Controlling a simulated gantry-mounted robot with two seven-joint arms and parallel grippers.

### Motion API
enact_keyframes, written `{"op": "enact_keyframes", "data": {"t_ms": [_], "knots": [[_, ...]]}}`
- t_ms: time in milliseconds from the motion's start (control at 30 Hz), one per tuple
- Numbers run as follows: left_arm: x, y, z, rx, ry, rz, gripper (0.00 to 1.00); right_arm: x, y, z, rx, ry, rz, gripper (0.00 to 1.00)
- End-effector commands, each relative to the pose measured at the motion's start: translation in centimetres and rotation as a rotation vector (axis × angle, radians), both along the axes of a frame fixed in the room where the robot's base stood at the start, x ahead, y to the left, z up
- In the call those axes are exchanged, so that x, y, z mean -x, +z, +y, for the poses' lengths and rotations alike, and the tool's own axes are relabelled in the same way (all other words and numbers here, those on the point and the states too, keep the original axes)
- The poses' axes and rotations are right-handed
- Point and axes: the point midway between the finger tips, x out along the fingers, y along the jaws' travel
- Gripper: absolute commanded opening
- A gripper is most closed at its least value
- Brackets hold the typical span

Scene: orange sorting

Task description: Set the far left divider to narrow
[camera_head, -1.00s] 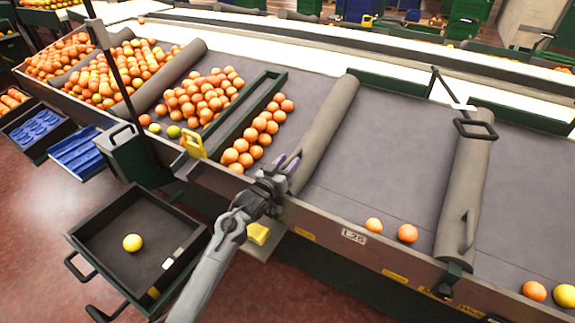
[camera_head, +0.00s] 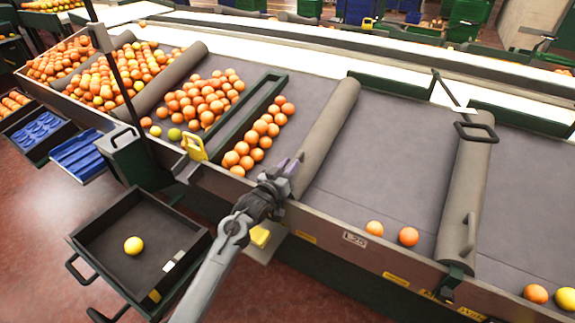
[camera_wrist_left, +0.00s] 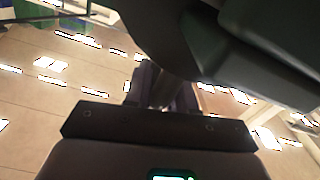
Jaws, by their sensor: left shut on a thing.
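A long grey padded divider (camera_head: 330,125) runs across the sloped dark belt in the head view, just right of an orange-filled lane. My left gripper (camera_head: 292,170) is at its near end, by the front rail. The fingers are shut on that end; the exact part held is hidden. In the left wrist view, the left gripper's fingers (camera_wrist_left: 158,88) are close together under a large dark form that fills the top right. Another grey padded divider (camera_head: 468,190) with a black handle lies to the right, and one more (camera_head: 175,78) at the far left. My right gripper is out of view.
A green frame (camera_head: 232,128) and a row of oranges (camera_head: 262,130) lie left of the held divider. Two oranges (camera_head: 391,232) rest in the mostly bare lane to its right. A dark drawer (camera_head: 160,275) with one yellow fruit stands in front.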

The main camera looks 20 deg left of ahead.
Motion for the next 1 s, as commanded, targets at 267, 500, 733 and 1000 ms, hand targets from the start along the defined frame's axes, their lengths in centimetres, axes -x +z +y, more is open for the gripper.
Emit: {"op": "enact_keyframes", "data": {"t_ms": [267, 500, 733, 1000], "knots": [[1.3, 0.8, -7.9, 0.009, -0.016, -0.001, 0.00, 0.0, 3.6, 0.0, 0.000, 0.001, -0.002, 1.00], [1.8, 0.4, -11.0, 0.006, -0.011, -0.003, 0.00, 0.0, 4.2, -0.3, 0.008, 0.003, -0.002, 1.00], [1.9, 0.4, -11.2, 0.005, -0.013, -0.005, 0.00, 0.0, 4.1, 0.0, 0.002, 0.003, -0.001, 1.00], [1.9, 0.4, -11.2, 0.005, -0.013, -0.005, 0.44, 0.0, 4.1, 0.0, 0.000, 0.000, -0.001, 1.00]]}}
